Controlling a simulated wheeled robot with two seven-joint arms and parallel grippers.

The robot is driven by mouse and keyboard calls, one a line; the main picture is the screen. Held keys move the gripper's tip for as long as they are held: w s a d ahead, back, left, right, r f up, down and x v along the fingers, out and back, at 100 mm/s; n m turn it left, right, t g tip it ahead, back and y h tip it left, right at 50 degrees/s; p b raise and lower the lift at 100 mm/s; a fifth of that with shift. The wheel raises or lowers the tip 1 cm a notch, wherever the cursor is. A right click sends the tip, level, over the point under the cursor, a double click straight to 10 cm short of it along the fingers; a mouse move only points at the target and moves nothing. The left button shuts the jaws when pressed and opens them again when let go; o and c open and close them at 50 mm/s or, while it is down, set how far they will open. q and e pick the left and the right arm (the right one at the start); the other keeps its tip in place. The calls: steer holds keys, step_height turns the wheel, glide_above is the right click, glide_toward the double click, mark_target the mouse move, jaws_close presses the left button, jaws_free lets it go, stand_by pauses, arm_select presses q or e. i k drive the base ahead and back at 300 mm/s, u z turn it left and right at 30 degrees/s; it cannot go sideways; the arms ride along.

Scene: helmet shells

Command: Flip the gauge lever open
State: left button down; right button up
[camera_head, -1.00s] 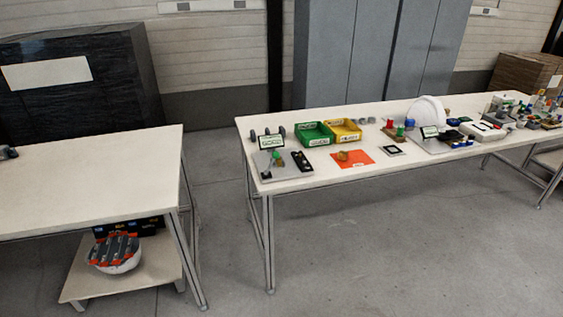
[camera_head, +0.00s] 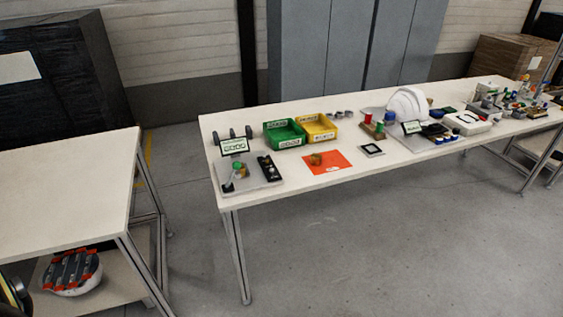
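A grey gauge plate (camera_head: 262,179) lies at the left end of the long white table. On it are a small green and orange fitting (camera_head: 239,168), a dark strip with round knobs (camera_head: 268,167) and a small display (camera_head: 234,145) behind. The gauge lever is too small to make out, so I cannot tell how it stands. Neither of my grippers is in view.
The long table (camera_head: 330,189) also bears a green bin (camera_head: 284,134), a yellow bin (camera_head: 317,128), an orange mat (camera_head: 338,161) and a white helmet shell (camera_head: 408,103). Another table (camera_head: 70,187) stands at left. Grey floor (camera_head: 390,240) in front is clear.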

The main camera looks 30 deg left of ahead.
mark_target(237, 165)
steer(key=u, duration=0.35)
steer(key=i, duration=0.9)
steer(key=u, duration=0.75)
